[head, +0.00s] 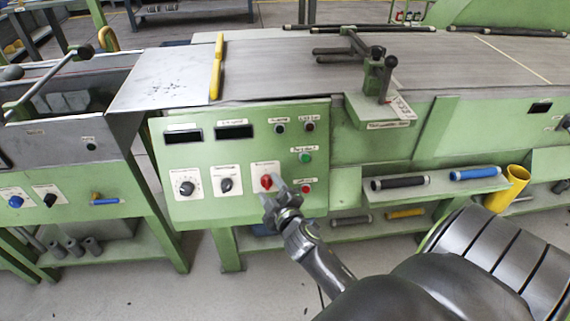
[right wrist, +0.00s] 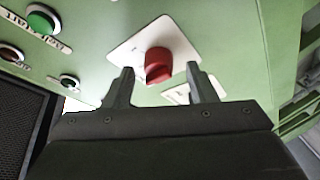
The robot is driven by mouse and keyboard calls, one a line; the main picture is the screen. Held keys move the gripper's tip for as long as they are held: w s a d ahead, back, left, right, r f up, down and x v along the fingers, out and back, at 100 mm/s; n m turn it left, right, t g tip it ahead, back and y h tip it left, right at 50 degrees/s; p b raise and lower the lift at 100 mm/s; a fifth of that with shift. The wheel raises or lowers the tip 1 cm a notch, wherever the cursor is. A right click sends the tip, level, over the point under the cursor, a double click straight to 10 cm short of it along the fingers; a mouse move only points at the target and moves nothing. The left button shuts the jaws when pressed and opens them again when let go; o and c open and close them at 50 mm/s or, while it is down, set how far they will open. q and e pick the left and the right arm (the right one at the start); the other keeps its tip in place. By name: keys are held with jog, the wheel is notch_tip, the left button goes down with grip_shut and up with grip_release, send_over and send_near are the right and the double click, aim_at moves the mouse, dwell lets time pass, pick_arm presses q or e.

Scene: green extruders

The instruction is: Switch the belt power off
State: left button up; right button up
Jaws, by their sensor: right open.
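A red rotary knob (head: 266,181) sits on a white label plate on the green control panel (head: 205,153). My right gripper (head: 272,187) is at this knob in the head view, its fingers pointing at the panel. In the right wrist view the red knob (right wrist: 158,66) stands between the two spread fingers of the right gripper (right wrist: 160,88), with a gap on each side. The gripper is open and holds nothing. Whether the fingertips touch the plate, I cannot tell. My left gripper is not in view.
Two black knobs (head: 187,188) sit left of the red one. A green button (head: 305,157) and a red button (head: 305,189) are to its right; the wrist view also shows a green button (right wrist: 43,19). The belt (head: 290,65) runs above the panel.

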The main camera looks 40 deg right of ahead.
jog(key=p+v, duration=0.1)
jog(key=v, duration=1.5)
jog(key=shift+s, duration=0.15)
